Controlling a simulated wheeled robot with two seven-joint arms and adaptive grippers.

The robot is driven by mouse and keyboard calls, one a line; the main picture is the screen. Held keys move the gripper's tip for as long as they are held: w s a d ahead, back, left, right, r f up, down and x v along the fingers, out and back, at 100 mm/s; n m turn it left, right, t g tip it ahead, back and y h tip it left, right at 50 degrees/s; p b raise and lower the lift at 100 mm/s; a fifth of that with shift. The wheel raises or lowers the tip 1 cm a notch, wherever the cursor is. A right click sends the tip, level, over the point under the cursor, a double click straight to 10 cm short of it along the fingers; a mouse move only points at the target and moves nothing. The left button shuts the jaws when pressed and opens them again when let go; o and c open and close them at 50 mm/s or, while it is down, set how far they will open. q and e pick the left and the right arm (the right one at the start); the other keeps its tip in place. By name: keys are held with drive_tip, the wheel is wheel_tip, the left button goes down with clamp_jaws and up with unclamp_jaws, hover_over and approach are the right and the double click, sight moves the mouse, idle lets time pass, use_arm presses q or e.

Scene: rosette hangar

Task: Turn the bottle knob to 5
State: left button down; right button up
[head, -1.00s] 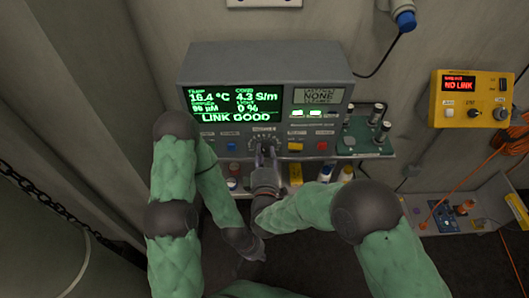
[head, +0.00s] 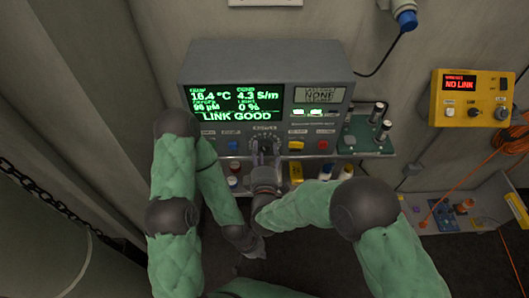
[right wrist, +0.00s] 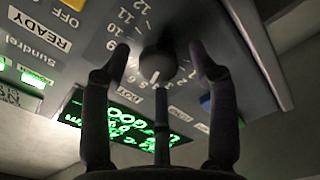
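The bottle knob (right wrist: 157,67) is a round dark knob with a white pointer mark, on the grey instrument's front. In the right wrist view its dial shows 9, 10, 11 and 12 along the upper left. The mark points toward the bottom of that view; the number there is too small to read. My right gripper (right wrist: 160,47) is open, with one finger on each side of the knob and visible gaps. In the head view the right gripper (head: 264,148) covers much of the knob. My left gripper (head: 252,247) hangs low, away from the panel; its fingers are unclear.
The instrument's screen (head: 236,103) reads LINK GOOD. A yellow button (head: 295,145) and a red button (head: 322,145) sit right of the knob. Small bottles stand on the shelf below. A yellow box (head: 473,98) reading NO LINK hangs at right.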

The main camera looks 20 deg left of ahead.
drive_tip(key=v, duration=1.2)
drive_tip(key=shift+d+f, duration=0.1)
idle(0.4)
drive_tip(key=w+d+f+m+g+h, duration=0.1)
drive_tip(key=w+d+f+m+g, duration=0.1)
drive_tip(key=d+f+m+g, duration=0.5)
drive_tip(key=w+d+f+m+g+h, duration=0.1)
drive_tip(key=d+f+m+g, duration=0.2)
drive_tip(key=f, duration=0.9)
drive_tip(key=s+d+f+m+g+y, duration=0.1)
drive_tip(key=s+d+f+m+g, duration=0.6)
drive_tip(key=s+d+f+m, duration=0.3)
drive_tip(key=s+d+m, duration=0.1)
drive_tip(key=s, duration=0.3)
drive_tip(key=shift+f, duration=0.35)
